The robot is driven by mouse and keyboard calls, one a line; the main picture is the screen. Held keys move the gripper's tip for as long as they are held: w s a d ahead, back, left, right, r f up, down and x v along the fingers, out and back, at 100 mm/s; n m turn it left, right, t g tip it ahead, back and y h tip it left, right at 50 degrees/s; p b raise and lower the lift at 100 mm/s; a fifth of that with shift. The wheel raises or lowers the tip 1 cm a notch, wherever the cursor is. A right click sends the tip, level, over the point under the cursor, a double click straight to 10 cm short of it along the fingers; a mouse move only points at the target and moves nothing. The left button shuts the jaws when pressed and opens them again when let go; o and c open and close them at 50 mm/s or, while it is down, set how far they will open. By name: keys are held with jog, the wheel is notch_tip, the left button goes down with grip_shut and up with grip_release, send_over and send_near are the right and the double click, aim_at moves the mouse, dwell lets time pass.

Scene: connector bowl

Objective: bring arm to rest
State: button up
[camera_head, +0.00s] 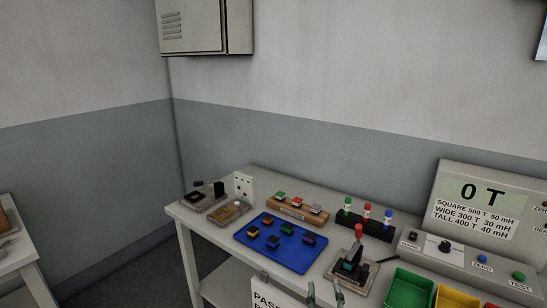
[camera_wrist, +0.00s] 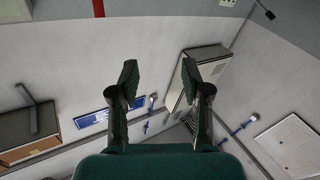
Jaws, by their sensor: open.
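My gripper (camera_wrist: 160,88) shows in the wrist view with its two dark fingers spread wide apart. Nothing is between them. Beyond the fingers that view shows walls and a wall cabinet (camera_wrist: 205,72), seen at a steep tilt, and no worktop close to the fingertips. In the head view two narrow tips that look like my gripper's (camera_head: 325,292) rise at the bottom edge, in front of the bench. The rest of my arm is out of that view.
The bench (camera_head: 219,229) carries a blue tray (camera_head: 266,262) of small coloured blocks, a wooden block holder (camera_head: 296,209), a marker rack (camera_head: 365,224), a red-topped fixture (camera_head: 352,268), a green bin (camera_head: 410,290), a yellow bin (camera_head: 455,299) and a meter (camera_head: 485,215). Floor shows at left.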

jog(key=s+d+f+g+y, duration=0.1)
jog(key=s+d+f, duration=0.1)
jog(key=s+f, duration=0.7)
jog(key=s+d+f+g+y, duration=0.15)
jog(key=s+f, duration=0.35)
jog(key=s, duration=0.8)
jog(key=s+d+r+m, duration=0.1)
jog(key=s+r, duration=0.1)
jog(key=s, duration=1)
jog(key=s+d+r+m+g+h, duration=0.1)
jog(key=s+d+r, duration=0.1)
jog(key=s, duration=1)
jog(key=shift+s+d, duration=0.2)
jog(key=shift+s, duration=0.05)
jog(key=shift+g+h, duration=0.25)
